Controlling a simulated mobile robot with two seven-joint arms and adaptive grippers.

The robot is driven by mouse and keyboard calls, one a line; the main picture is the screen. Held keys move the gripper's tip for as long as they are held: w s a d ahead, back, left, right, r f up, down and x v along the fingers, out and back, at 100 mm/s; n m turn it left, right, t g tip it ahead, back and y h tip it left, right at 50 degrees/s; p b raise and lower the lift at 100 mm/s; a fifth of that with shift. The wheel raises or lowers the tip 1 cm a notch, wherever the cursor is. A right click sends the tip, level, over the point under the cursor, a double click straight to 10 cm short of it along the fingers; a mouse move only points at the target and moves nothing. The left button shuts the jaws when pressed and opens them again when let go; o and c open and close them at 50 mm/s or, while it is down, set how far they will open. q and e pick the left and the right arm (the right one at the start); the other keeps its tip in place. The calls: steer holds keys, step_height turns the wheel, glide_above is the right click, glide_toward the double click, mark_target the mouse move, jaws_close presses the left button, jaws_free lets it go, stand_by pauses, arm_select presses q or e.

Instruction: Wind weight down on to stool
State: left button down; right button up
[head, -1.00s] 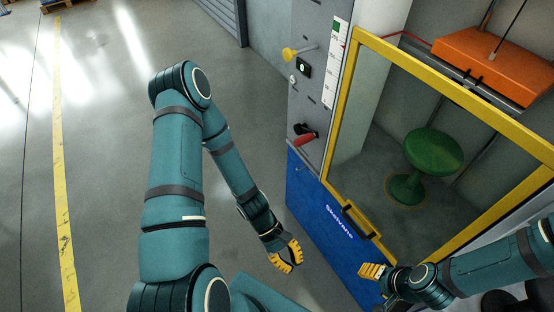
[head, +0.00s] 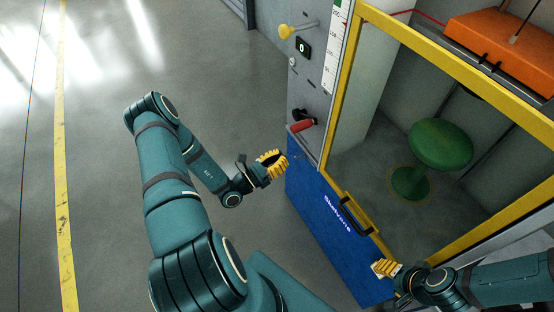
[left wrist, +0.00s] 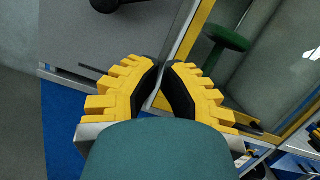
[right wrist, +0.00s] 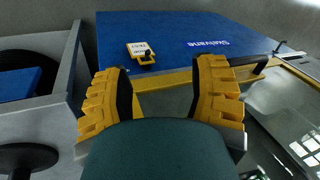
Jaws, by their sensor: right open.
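The orange weight (head: 500,48) hangs high in the cabinet on a rod, above and apart from the stool. The green stool (head: 440,145) stands upright on the chamber floor behind the clear door; it also shows in the left wrist view (left wrist: 226,38). A crank with a red handle (head: 302,126) sits on the grey panel left of the door. My left gripper (head: 272,164) is just below and left of the crank, apart from it, empty, with fingertips close together. My right gripper (head: 386,268) is open and empty near the door's lower edge.
The yellow door frame (head: 434,55) appears closed, with a black handle (head: 356,214). The panel carries a display (head: 303,47) reading 0 and a yellow knob (head: 286,31). Floor to the left is clear.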

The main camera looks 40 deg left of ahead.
arm_select(q)
steer(key=w+d+r+b, duration=0.1)
steer(key=w+r, duration=0.4)
steer(key=w, duration=0.1)
steer(key=shift+r, duration=0.15)
steer(key=shift+w+d, duration=0.1)
stand_by(0.3)
steer(key=shift+r+n+p, duration=0.35)
steer(key=shift+n+p, duration=0.15)
steer(key=shift+p, duration=0.05)
steer(key=shift+r, duration=0.1)
